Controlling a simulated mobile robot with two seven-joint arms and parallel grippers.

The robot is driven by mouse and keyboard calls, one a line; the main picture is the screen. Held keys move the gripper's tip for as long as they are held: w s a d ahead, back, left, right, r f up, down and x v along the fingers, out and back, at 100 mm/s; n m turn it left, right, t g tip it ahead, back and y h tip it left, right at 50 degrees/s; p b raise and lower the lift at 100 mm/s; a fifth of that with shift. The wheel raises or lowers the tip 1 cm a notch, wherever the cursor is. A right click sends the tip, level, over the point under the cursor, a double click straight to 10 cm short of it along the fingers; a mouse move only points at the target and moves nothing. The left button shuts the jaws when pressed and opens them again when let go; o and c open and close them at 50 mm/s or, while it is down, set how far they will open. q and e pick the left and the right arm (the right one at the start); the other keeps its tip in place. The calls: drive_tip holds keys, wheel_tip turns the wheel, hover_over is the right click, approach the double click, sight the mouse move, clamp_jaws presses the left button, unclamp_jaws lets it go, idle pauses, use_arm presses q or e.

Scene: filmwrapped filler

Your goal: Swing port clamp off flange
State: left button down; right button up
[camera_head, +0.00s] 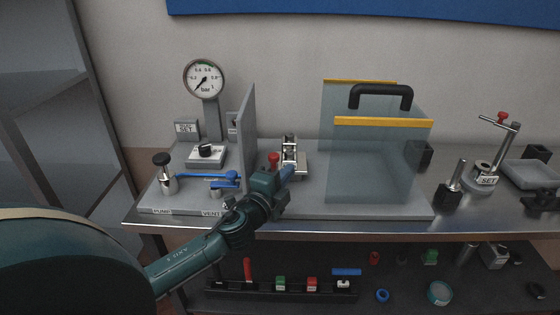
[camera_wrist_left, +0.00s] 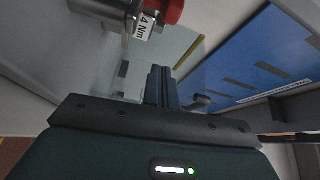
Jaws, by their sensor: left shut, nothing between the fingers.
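My left gripper (camera_head: 289,172) reaches in over the front of the grey base plate; its fingers are shut with nothing between them. In the left wrist view the dark blue fingers (camera_wrist_left: 161,86) are pressed together. A red knob (camera_head: 273,160) stands just behind my gripper. My right gripper is not in view.
A clear box (camera_head: 375,165) with a black handle (camera_head: 381,91) stands to the right. Tools lie on the lower shelf.

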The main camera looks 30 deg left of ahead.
sight(284, 164)
use_arm(q)
drive_tip(key=w, duration=0.4)
drive_tip(key=shift+w+a+r, duration=0.15)
drive_tip(key=shift+w+r, duration=0.05)
drive_tip(key=shift+w, duration=0.2)
drive_tip(key=a, duration=0.1)
drive_tip(key=s+a, duration=0.1)
drive_tip(key=shift+a+f+p, duration=0.3)
drive_tip(key=shift+a+f, duration=0.05)
drive_tip(key=shift+s+a, duration=0.2)
drive_tip(key=shift+a, duration=0.25)
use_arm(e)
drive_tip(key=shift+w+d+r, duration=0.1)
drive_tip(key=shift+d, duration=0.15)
use_arm(q)
drive_tip(key=shift+a+y, duration=0.1)
drive_tip(key=shift+y, duration=0.2)
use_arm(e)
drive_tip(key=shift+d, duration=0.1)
use_arm(q)
drive_tip(key=shift+n+y, duration=0.3)
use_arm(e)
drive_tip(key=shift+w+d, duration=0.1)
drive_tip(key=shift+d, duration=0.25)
